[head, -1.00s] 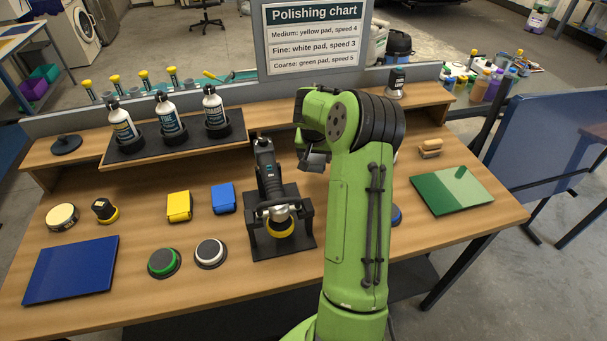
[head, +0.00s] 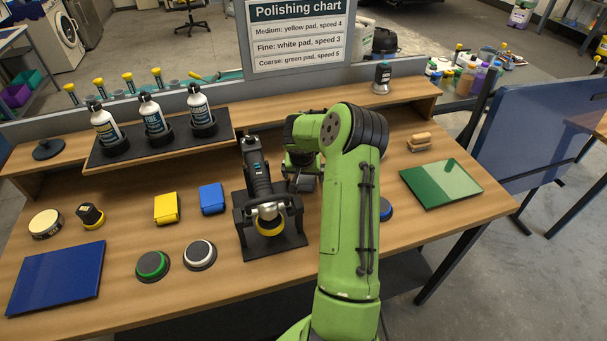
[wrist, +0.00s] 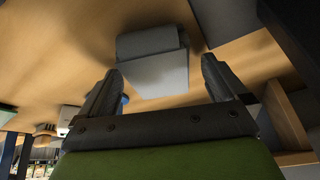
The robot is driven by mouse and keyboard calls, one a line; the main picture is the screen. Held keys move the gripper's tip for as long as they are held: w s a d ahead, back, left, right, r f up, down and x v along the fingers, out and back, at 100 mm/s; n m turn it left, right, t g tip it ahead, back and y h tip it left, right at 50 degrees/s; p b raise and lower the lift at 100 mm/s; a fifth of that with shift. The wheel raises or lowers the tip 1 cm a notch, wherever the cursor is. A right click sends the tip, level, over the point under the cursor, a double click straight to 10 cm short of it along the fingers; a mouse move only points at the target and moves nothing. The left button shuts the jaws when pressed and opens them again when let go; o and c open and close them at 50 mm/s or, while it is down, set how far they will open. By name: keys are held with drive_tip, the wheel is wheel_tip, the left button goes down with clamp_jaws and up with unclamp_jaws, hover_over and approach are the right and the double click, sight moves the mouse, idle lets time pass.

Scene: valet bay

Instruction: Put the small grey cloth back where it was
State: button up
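In the wrist view a folded light grey piece (wrist: 158,72), which looks like the small grey cloth, shows over the wooden table top, just past and between my fingertips. My gripper (wrist: 161,66) has its two fingers spread wide. A gap shows between the right finger and the grey piece, and I see no finger pressing on it. I cannot tell whether the piece touches the table.
A blue pad (head: 385,209) shows just right of my arm. A green panel (head: 441,183) and wooden brush (head: 419,141) lie farther right. Yellow (head: 166,208) and blue (head: 212,198) blocks lie left of the polisher. Bottles (head: 154,117) stand on the shelf behind.

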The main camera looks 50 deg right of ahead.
drive_tip(key=shift+r, duration=0.1)
drive_tip(key=shift+r, duration=0.4)
drive_tip(key=p+v, duration=0.2)
drive_tip(key=v, duration=0.9)
drive_tip(key=a+r+n, duration=0.1)
drive_tip(key=a+r, duration=0.2)
drive_tip(key=a, duration=0.1)
drive_tip(key=s+a+r+n, duration=0.1)
drive_tip(key=a+r, duration=0.2)
drive_tip(key=a, duration=0.1)
drive_tip(key=a+r+n, duration=0.1)
drive_tip(key=a+r, duration=0.2)
drive_tip(key=a, duration=0.1)
drive_tip(key=shift+s+a+n+t, duration=0.3)
drive_tip(key=shift+a, duration=0.05)
drive_tip(key=s+a+r+n+t+y, duration=0.1)
drive_tip(key=s+a+r+n, duration=0.1)
drive_tip(key=s+a, duration=0.7)
drive_tip(key=s+a+r+n+t+y, duration=0.1)
drive_tip(key=s+a+n, duration=0.3)
drive_tip(key=s+a, duration=0.5)
drive_tip(key=shift+s+a+r+n+y, duration=0.3)
drive_tip(key=shift+s+r+y, duration=0.4)
drive_tip(key=shift+r, duration=0.1)
